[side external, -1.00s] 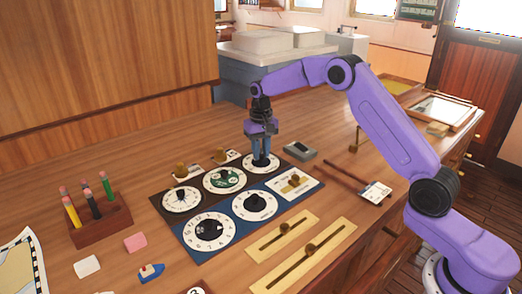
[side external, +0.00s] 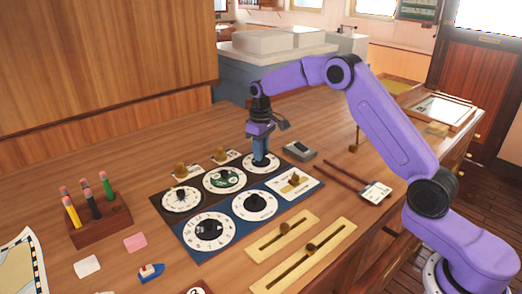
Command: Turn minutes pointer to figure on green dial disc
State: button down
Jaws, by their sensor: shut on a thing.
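The dial panel (side external: 232,236) lies on the wooden table with several round dials. The green dial disc (side external: 237,183) is in the middle of the back row, with a dark knob on it. To its right is a white dial (side external: 273,167), where my gripper (side external: 261,158) points straight down. My gripper is shut on the knob of that white dial; the fingers hide the knob. The figures on the dials are too small to read surely. I cannot tell which pointer is the minutes pointer.
Two slider plates (side external: 310,255) lie right of the panel. A grey box (side external: 299,151) sits close to my gripper's right.

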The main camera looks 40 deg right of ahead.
jog(key=shift+r+n, duration=0.1)
jog(key=shift+n, duration=0.5)
jog(key=c, duration=0.9)
grip_release()
jog(key=shift+r, duration=8.7)
